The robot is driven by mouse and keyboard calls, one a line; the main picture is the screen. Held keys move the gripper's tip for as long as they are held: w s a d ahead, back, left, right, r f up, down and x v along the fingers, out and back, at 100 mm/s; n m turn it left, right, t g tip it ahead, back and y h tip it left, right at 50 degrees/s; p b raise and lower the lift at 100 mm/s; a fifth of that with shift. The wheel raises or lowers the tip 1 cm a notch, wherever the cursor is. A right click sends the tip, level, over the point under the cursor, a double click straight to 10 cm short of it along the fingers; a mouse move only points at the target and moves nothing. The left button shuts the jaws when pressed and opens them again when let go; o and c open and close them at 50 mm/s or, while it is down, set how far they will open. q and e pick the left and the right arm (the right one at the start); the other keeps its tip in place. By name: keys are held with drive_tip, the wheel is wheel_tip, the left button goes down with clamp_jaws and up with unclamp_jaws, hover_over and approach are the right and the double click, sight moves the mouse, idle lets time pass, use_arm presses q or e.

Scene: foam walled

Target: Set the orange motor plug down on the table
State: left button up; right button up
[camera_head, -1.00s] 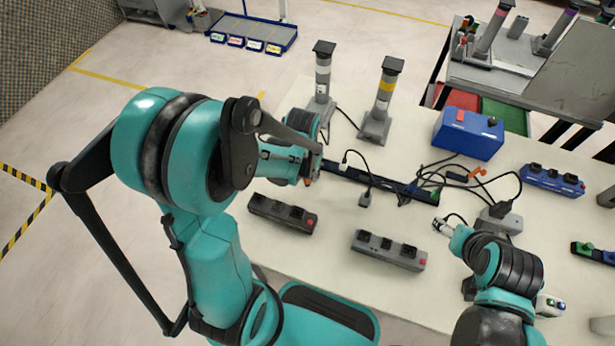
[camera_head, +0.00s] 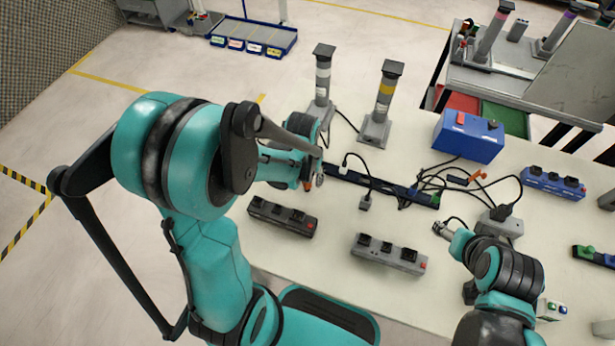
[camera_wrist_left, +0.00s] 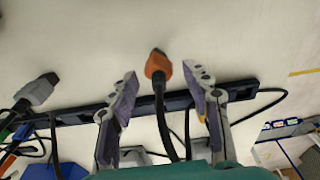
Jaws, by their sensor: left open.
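The orange motor plug (camera_wrist_left: 157,66) lies between the spread fingers of my left gripper (camera_wrist_left: 160,85) in the left wrist view, with a gap on each side. Its black cable runs back toward the gripper's palm. The plug appears to be at the pale table's surface (camera_wrist_left: 215,35). In the head view the orange plug (camera_head: 308,186) shows only as a small patch by my left gripper (camera_head: 316,181), mostly hidden by it. My right gripper (camera_head: 441,229) is low over the table at the right; its jaw gap is too small to judge.
A dark blue rail (camera_head: 345,177) runs behind the left gripper. A dark socket block (camera_head: 282,217) and a grey one (camera_head: 389,253) stand nearer me. A grey plug (camera_wrist_left: 41,89) lies left in the wrist view. Tangled cables and a blue box (camera_head: 468,137) are farther right.

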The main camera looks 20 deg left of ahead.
sight(306, 183)
use_arm(q)
drive_tip(key=s+d+r+t+p, duration=0.1)
drive_tip(key=s+r+t+p, duration=0.1)
drive_tip(key=r, duration=0.8)
drive_tip(key=s+d+r+m+t+p, duration=0.1)
drive_tip(key=s+d+r+t+p, duration=0.1)
drive_tip(key=s+r, duration=0.4)
drive_tip(key=shift+s+r+t, duration=0.25)
drive_tip(key=shift+r+t, duration=0.65)
drive_tip(key=shift+r, duration=1)
drive_tip(key=shift+d, duration=0.1)
drive_tip(key=shift+f+b, duration=1.15)
drive_tip(key=shift+f, duration=0.05)
